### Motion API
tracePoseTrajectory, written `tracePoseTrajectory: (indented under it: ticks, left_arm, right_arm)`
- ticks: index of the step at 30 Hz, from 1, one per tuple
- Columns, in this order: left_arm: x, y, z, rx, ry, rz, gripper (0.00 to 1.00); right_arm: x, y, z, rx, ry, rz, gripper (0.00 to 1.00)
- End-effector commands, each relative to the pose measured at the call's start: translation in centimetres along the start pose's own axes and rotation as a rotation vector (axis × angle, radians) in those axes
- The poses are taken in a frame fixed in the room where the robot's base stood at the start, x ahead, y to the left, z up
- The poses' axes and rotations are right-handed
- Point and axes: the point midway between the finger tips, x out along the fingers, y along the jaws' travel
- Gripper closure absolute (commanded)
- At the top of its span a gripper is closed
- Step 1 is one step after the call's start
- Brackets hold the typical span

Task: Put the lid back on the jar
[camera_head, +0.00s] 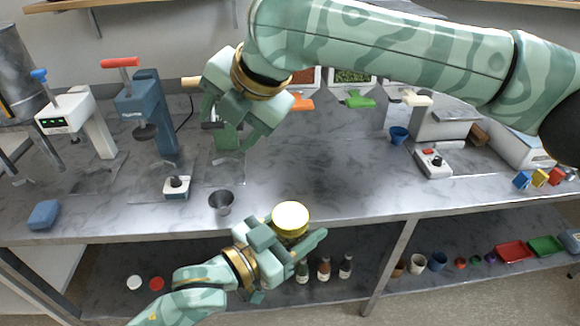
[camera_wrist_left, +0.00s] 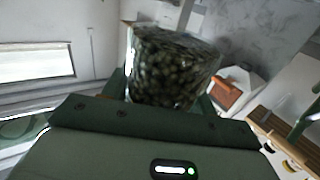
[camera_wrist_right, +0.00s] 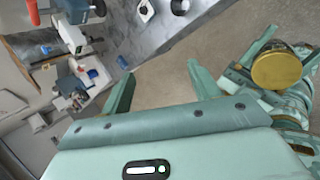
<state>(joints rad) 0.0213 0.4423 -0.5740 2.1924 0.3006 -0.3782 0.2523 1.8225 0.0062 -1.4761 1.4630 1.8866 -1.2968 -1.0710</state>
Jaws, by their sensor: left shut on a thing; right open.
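The jar shows in the left wrist view (camera_wrist_left: 170,75) as clear glass full of dark green round pieces, between my left fingers. My left gripper (camera_head: 292,240) is shut on it in front of the table edge, over the lower shelf. The round gold lid (camera_head: 291,217) shows pale on top in the head view and gold in the right wrist view (camera_wrist_right: 277,68). It appears to lie over the jar's top; I cannot tell whether it is fully seated. My right gripper (camera_head: 228,130) is open and empty above the table, further back and to the left of the lid.
A metal cup (camera_head: 221,203) stands near the table's front edge, left of the lid. A blue block (camera_head: 43,214) lies at the left. Presses (camera_head: 148,115) stand behind. Bottles (camera_head: 325,268) stand on the lower shelf. The middle of the tabletop (camera_head: 310,170) is clear.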

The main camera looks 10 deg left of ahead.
Motion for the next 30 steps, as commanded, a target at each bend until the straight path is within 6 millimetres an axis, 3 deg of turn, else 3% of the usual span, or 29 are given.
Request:
tracePoseTrajectory:
  ticks: [4,10,15,24,30]
  left_arm:
    - [0.0,0.0,-0.1,0.0,0.002,0.0,1.0]
    - [0.0,0.0,-0.1,0.0,0.002,0.0,1.0]
    - [0.0,0.0,-0.1,0.0,0.002,0.0,1.0]
    - [0.0,0.0,-0.1,0.0,0.002,0.0,1.0]
    - [0.0,0.0,-0.1,0.0,0.002,0.0,1.0]
  right_arm:
    - [-1.2,-5.5,-2.8,-0.135,0.174,-0.289,0.39]
    - [-3.3,-9.7,-3.8,-0.348,0.313,-0.498,0.39]
    - [-3.8,-10.7,-3.0,-0.443,0.307,-0.559,0.39]
    - [-3.8,-10.8,-2.9,-0.454,0.307,-0.559,0.39]
    - [-2.7,-11.5,-3.1,-0.453,0.309,-0.56,0.39]
